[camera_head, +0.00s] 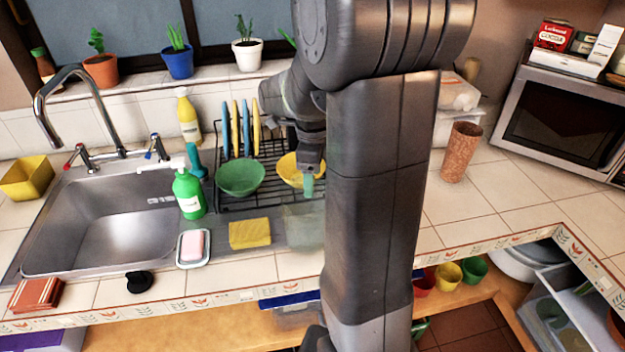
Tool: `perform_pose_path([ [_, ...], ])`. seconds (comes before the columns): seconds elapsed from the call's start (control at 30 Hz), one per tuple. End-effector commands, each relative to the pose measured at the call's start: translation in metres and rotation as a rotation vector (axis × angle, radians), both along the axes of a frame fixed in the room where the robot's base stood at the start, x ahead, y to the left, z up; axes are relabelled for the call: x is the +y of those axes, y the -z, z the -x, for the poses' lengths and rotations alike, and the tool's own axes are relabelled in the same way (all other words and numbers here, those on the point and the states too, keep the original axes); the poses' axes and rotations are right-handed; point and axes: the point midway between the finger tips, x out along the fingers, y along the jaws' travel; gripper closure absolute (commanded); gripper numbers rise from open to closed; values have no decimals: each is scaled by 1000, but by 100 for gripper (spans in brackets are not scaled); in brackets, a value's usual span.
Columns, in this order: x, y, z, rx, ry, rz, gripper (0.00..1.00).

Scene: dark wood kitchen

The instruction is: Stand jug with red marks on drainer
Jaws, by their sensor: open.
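The drainer (262,203) is a black wire rack on the counter right of the sink. It holds upright blue and yellow plates (235,128), a green bowl (240,178) and a yellow bowl (288,170). A clear, see-through vessel (303,226), perhaps the jug, stands at the drainer's front right; I cannot make out red marks on it. My gripper (308,186) is open, just above this vessel and in front of the yellow bowl. Only one fingertip shows clearly, and I cannot tell whether it touches the vessel. My arm hides the area to the right.
A green soap bottle (188,193), a yellow sponge (250,233) and a soap dish (193,262) stand near the sink (110,225). A brown tumbler (461,152) and a microwave (563,125) are at right. The right counter between tumbler and front edge is clear.

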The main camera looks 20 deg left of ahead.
Motion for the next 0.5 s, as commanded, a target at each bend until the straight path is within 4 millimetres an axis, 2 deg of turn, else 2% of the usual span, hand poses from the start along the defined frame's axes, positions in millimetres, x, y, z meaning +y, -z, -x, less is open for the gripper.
perform_pose_path([
  [0.1, 1, -27, -1, -5, 0, -5, 35],
  [0.3, 1, -70, -2, -5, 0, -4, 35],
  [0.5, 1, -96, -2, -3, 0, -2, 35],
])
